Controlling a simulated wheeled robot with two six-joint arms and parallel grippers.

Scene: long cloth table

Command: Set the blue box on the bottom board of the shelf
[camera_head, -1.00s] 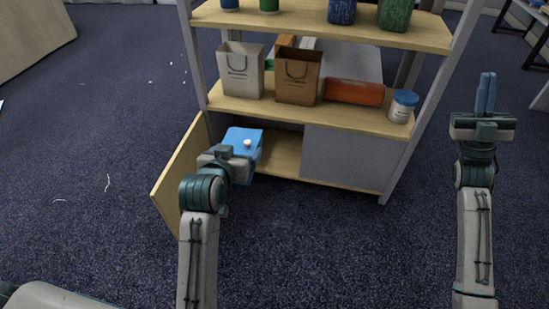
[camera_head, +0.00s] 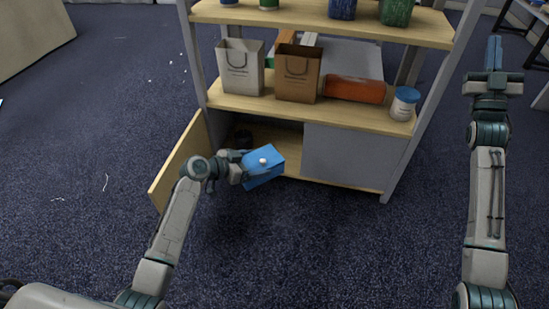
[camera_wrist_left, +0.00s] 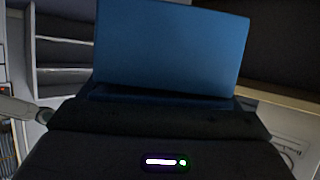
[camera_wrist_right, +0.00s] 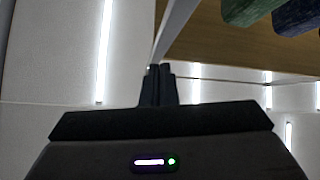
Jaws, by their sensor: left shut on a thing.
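The blue box (camera_head: 265,176), with a white knob on its face, is held tilted in front of the shelf's open lower left compartment. My left gripper (camera_head: 240,168) is shut on it from the left. In the left wrist view the blue box (camera_wrist_left: 170,45) fills the upper middle and hides the fingertips. The bottom board (camera_head: 289,166) of the shelf shows behind and beside the box; part of it is hidden by the box. My right gripper (camera_head: 494,55) is raised right of the shelf, its fingers together and empty; they also show closed in the right wrist view (camera_wrist_right: 157,80).
A wooden door (camera_head: 180,160) stands open left of the compartment. A grey panel (camera_head: 345,155) closes the right half. The middle board (camera_head: 235,101) holds bags, an orange roll and a jar.

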